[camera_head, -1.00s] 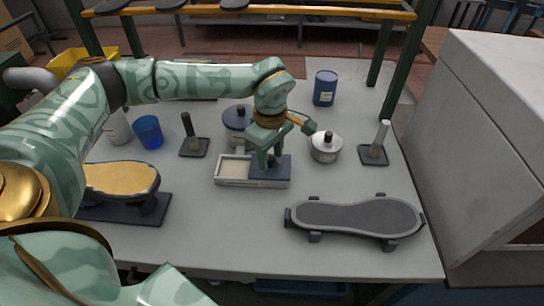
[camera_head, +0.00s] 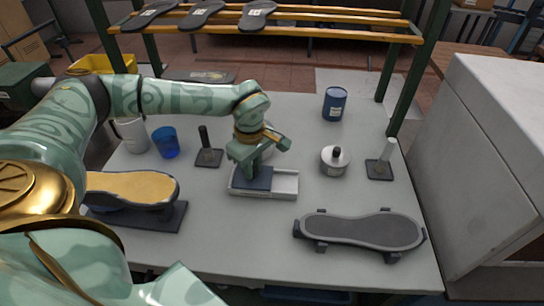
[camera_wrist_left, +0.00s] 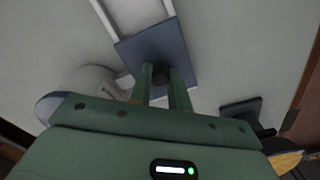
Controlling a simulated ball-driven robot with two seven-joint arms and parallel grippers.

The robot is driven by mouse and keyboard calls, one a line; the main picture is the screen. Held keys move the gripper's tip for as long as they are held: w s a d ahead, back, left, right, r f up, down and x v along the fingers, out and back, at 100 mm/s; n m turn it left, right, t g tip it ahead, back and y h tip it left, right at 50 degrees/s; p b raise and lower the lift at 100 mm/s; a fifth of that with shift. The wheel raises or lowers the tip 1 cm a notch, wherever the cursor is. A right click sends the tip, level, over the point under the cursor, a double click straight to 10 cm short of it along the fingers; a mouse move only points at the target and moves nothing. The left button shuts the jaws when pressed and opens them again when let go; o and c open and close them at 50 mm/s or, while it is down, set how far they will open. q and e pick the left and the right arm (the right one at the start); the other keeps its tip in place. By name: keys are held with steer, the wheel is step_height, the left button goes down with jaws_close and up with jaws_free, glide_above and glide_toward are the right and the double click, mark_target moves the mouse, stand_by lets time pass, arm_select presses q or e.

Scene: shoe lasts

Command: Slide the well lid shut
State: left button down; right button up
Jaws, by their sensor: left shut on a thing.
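The well (camera_head: 284,194) is a long, low white box on the table, with a dark slate-blue sliding lid (camera_head: 259,183) over its left part. The right part of the well is uncovered and looks pale grey inside. My left gripper (camera_head: 246,166) reaches down over the lid and is shut on its knob. In the left wrist view the fingers (camera_wrist_left: 161,88) close around the dark round knob (camera_wrist_left: 160,73), with the flat lid (camera_wrist_left: 183,45) beneath and a white rim beyond. My right gripper is not in view.
A silver pot (camera_head: 334,162) with a black knob and a dark-based stand (camera_head: 379,170) are right of the well. A blue can (camera_head: 334,104) is behind. A black stand (camera_head: 208,156) and blue cup (camera_head: 166,142) are left. A grey sole form (camera_head: 361,231) lies front right; a tan-topped last (camera_head: 134,187) left.

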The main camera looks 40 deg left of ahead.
arm_select(q)
steer(key=shift+s+a+r, duration=0.15)
steer(key=shift+s+a, duration=0.2)
steer(key=shift+a, duration=0.3)
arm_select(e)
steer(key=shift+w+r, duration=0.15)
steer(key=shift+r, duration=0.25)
arm_select(q)
steer(key=c, duration=1.4)
jaws_free()
steer(key=shift+c, duration=0.2)
steer(key=shift+o, duration=0.7)
steer(key=shift+s+a, duration=0.1)
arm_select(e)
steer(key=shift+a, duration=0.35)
arm_select(q)
steer(key=shift+r+p, duration=0.3)
step_height(320, 180, up, 15)
steer(key=p, duration=0.4)
steer(key=shift+r, duration=0.2)
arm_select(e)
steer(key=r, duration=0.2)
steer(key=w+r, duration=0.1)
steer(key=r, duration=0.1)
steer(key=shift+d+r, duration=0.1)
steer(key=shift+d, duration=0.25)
